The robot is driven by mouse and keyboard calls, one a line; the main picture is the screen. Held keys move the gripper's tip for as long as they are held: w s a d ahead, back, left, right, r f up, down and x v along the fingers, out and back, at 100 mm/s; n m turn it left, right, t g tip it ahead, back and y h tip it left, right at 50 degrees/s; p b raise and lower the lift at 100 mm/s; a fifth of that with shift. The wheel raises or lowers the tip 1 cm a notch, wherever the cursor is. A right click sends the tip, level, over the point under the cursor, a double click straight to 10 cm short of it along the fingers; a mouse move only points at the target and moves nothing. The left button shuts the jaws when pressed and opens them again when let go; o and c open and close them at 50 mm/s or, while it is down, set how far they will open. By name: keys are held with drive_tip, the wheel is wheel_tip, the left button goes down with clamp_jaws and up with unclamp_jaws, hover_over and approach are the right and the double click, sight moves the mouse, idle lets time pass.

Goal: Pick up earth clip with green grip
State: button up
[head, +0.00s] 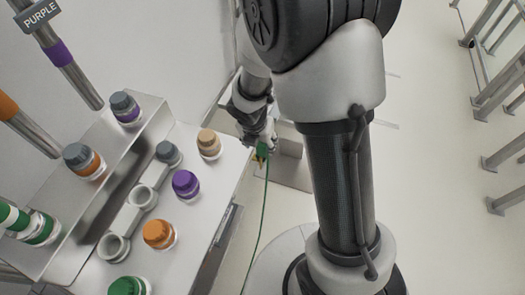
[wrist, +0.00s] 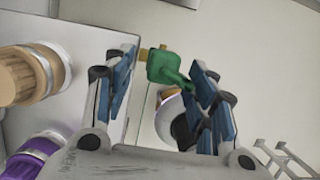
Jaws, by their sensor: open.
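The earth clip with green grip (head: 262,150) hangs at the table's right edge in the head view, with a thin green cable running down from it. In the wrist view the green grip (wrist: 171,68) and a small brass-coloured part at its left lie between my fingers, near the fingertips. My gripper (wrist: 160,75) is open around the clip, with a finger on each side. The right finger is close to the grip; I cannot tell whether it touches. In the head view my gripper (head: 262,138) is small and partly hidden by my arm.
A metal table (head: 215,185) holds a tan-capped jar (head: 209,143), a purple-capped jar (head: 186,184) and an orange-capped jar (head: 159,234). A raised shelf (head: 120,150) with more capped bottles stands at the left. A grey box (head: 290,165) sits on the floor beyond the table edge. Metal frames stand far right.

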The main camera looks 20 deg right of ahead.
drive_tip(key=b+x, duration=0.2)
drive_tip(key=x, duration=0.2)
drive_tip(key=shift+d+f+b, duration=0.2)
drive_tip(key=shift+f+b, duration=0.05)
drive_tip(key=shift+b, duration=0.05)
drive_tip(key=shift+r, duration=0.1)
drive_tip(key=shift+c, duration=0.6)
clamp_jaws()
